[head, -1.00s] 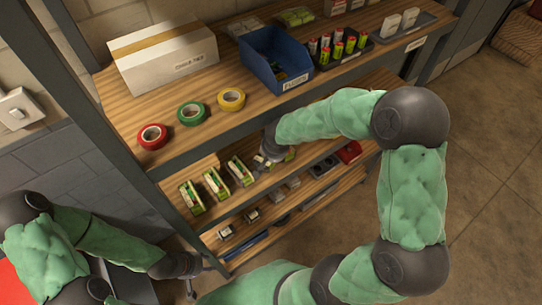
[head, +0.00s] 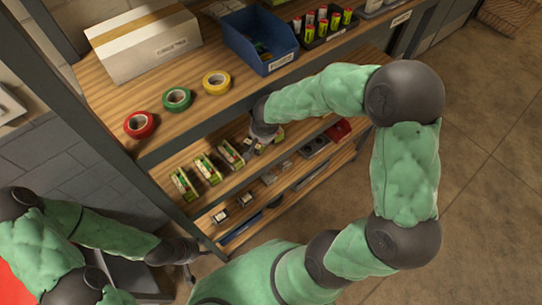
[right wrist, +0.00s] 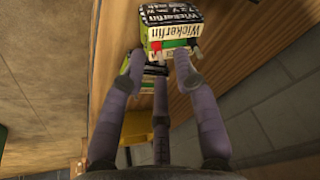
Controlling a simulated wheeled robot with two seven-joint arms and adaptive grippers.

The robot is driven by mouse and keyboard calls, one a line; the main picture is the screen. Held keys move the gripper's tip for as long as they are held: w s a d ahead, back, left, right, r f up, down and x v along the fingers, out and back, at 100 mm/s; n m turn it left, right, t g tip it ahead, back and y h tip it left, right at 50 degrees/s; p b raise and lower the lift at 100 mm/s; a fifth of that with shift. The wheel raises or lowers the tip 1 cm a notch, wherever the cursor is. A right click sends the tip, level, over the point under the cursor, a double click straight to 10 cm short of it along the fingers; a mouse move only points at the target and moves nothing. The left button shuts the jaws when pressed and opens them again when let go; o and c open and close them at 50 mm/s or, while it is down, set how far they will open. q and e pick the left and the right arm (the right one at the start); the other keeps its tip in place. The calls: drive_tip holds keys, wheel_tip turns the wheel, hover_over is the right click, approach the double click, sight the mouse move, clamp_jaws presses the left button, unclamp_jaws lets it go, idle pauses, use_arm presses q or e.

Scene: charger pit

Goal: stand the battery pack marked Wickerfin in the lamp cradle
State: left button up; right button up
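The battery pack marked Wickerfin (right wrist: 172,28) is a green, black and white block at the top of the right wrist view, with a red and a dark terminal on its near face. My right gripper (right wrist: 159,60) is open, its fingers apart just before the pack's lower edge. I cannot tell if they touch it. Another pack shows behind the fingers. In the head view my right gripper (head: 264,133) is at the middle shelf, its fingers mostly hidden. My left gripper (head: 190,273) hangs left of the shelves, its fingers small and dark. I cannot pick out the lamp cradle surely.
A row of similar packs (head: 207,168) stands left of my right gripper. The shelf board above holds tape rolls (head: 178,98), a white carton (head: 143,47) and a blue bin (head: 258,40). Small devices (head: 245,200) sit on the lower shelf. A dark holder (head: 315,147) lies to the right.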

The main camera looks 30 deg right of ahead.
drive_tip(key=s+a+r+b, duration=0.1)
drive_tip(key=s+a, duration=0.1)
drive_tip(key=s, duration=1)
drive_tip(key=s+a+f+n+g+y, duration=0.1)
drive_tip(key=a+f, duration=0.5)
drive_tip(key=f, duration=0.6)
drive_tip(key=s+a+f+n+g+y, duration=0.1)
drive_tip(key=a+f, duration=0.5)
drive_tip(key=f, duration=0.6)
drive_tip(key=s+g+y, duration=0.1)
drive_tip(key=s+y, duration=0.1)
drive_tip(key=s, duration=0.1)
drive_tip(key=shift+a+f+n+y, duration=0.15)
drive_tip(key=shift+a+n+y, duration=0.15)
drive_tip(key=shift+n, duration=0.1)
